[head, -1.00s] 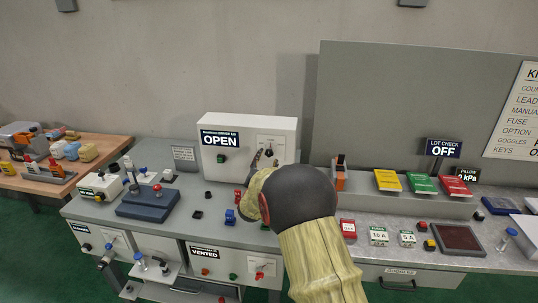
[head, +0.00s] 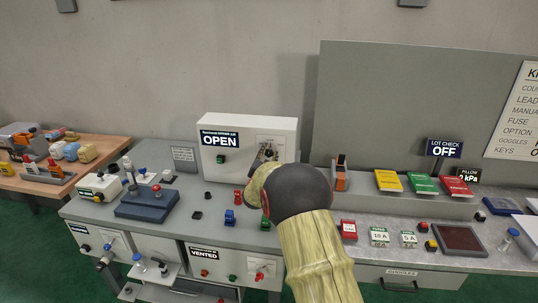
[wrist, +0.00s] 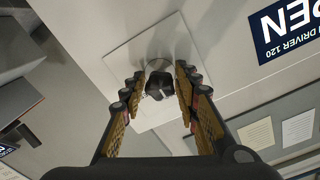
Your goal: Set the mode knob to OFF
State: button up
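The mode knob (wrist: 160,86) is a dark knob on a pale square plate (wrist: 118,52) on the white cabinet (head: 228,170) with the "OPEN" sign (head: 220,140). My gripper (wrist: 158,82) is open, with one finger on each side of the knob in the wrist view. Gaps show between the fingers and the knob, and I cannot tell whether any fingertip touches it. In the head view my gripper is small in front of the knob plate (head: 272,140), and my arm hides part of the cabinet's lower right. The knob's setting is not readable.
The grey bench (head: 178,222) holds a blue block with a lever (head: 146,205) and small red, blue and green parts. A tall grey panel (head: 420,100) stands right of the cabinet. Bins and fuse cards sit before it.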

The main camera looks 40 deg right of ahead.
grip_shut()
jog(key=shift+n, duration=0.3)
jog(key=n+p, duration=0.3)
jog(key=n, duration=0.2)
jog(key=n+p, duration=0.2)
jog(key=n, duration=0.4)
jog(key=shift+p, duration=0.35)
jog(key=shift+n, duration=0.3)
dwell(0.3)
jog(key=shift+o, duration=2.1)
grip_release()
